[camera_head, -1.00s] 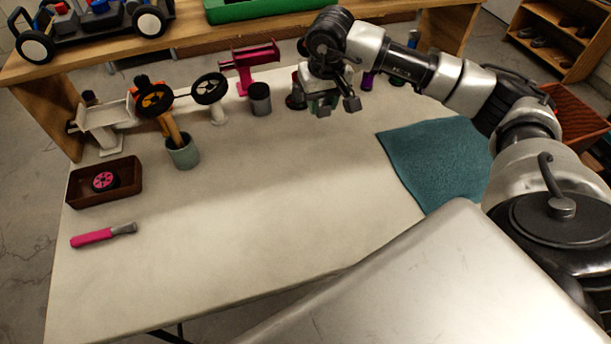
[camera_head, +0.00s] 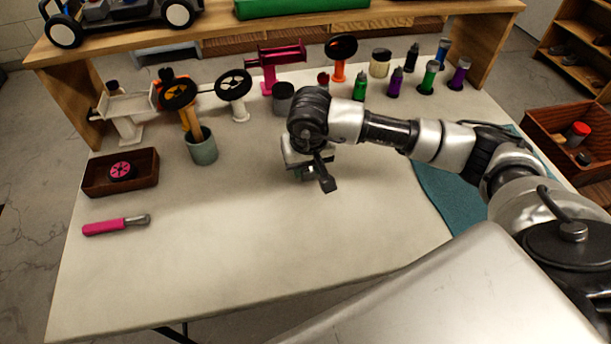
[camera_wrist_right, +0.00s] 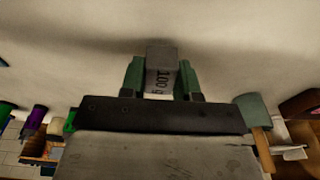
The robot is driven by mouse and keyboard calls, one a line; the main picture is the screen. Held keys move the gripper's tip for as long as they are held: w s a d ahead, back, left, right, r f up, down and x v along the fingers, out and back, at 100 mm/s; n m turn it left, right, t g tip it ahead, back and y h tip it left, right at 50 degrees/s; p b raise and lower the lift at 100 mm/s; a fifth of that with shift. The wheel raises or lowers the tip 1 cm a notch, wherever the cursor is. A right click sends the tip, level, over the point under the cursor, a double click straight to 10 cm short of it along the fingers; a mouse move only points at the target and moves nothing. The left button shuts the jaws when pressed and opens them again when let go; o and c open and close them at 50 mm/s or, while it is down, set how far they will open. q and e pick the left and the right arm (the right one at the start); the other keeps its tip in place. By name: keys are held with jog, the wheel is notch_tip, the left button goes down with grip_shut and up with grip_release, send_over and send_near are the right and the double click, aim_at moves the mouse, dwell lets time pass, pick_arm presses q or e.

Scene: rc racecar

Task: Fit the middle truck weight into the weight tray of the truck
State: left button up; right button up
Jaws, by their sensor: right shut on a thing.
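My right gripper (camera_head: 312,176) is above the middle of the table. In the right wrist view its green-padded fingers (camera_wrist_right: 160,80) are shut on a grey truck weight (camera_wrist_right: 161,68) marked "100 g". In the head view the gripper's body mostly hides this weight. The truck (camera_head: 120,24), with dark chassis and white-hubbed wheels, stands on the raised shelf at the upper left. The picture edge cuts off its top, and I cannot make out its weight tray clearly. My left gripper is not in view.
On the table (camera_head: 230,270) stand a grey-green cup (camera_head: 202,150), a brown box (camera_head: 92,182) with a pink-hubbed wheel, a pink-handled tool (camera_head: 105,227) and several coloured bottles (camera_head: 429,78). A teal cloth (camera_head: 445,200) lies at right. The front middle is clear.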

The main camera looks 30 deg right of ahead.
aim_at(305, 187)
jog(key=shift+s+a+f, duration=0.1)
jog(key=shift+a+f, duration=0.15)
jog(key=shift+f, duration=1.9)
jog(key=shift+f, duration=0.15)
jog(key=o, duration=1)
jog(key=shift+c, duration=0.2)
